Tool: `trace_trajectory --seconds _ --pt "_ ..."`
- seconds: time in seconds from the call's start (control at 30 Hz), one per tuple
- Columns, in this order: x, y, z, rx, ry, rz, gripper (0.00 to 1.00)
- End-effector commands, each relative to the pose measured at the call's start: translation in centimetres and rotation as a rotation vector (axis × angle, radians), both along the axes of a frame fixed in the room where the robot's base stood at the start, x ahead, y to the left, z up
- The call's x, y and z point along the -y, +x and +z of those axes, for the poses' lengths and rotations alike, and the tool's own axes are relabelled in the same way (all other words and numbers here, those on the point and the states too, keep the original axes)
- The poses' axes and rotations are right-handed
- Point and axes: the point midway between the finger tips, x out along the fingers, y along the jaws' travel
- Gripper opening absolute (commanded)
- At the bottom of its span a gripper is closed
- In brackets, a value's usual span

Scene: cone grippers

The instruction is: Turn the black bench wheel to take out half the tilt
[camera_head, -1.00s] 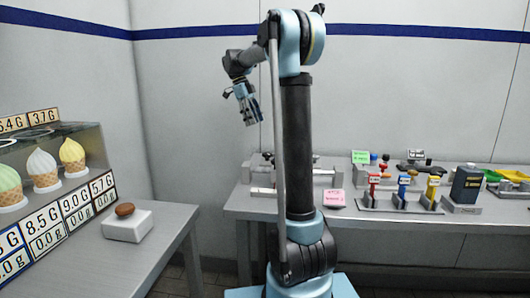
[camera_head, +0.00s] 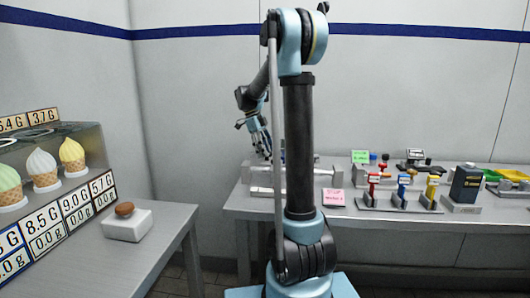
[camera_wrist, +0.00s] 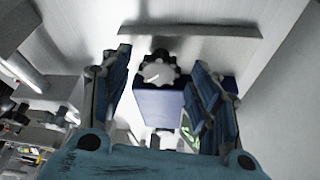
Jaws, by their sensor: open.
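A black lobed wheel (camera_wrist: 158,72) with a pale face and a white pointer mark sits on a dark blue block (camera_wrist: 160,104) in the wrist view. I take it for the bench wheel. It shows in the gap between the fingertips of my gripper (camera_wrist: 161,60), which is open and empty; I see no contact. In the head view my gripper (camera_head: 264,150) hangs over the left end of the back bench (camera_head: 310,212). I cannot make out this wheel there; my arm covers part of the bench.
A pink note (camera_head: 334,197) and a green note (camera_head: 360,157) stand on the bench. Red, blue and yellow handled pieces (camera_head: 403,187) and a dark box (camera_head: 467,184) stand to the right. A left table holds a white block (camera_head: 128,224) with a brown knob.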

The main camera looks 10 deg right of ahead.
Motion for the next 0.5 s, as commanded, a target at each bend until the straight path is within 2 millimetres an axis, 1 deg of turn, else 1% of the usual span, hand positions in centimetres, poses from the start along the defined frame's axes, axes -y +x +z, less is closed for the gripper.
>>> trace_trajectory --seconds 0.27,0.3,0.37,0.4,0.5 --pt "0.05 -0.05 -0.2 0.0 0.0 0.0 0.56" --pt "0.05 -0.05 -0.19 0.0 0.0 0.0 0.54" --pt "0.05 -0.05 -0.19 0.0 0.0 0.0 0.4" --pt "0.05 -0.04 -0.18 0.0 0.0 0.0 0.31" --pt "0.05 -0.04 -0.18 0.0 0.0 0.0 0.12"
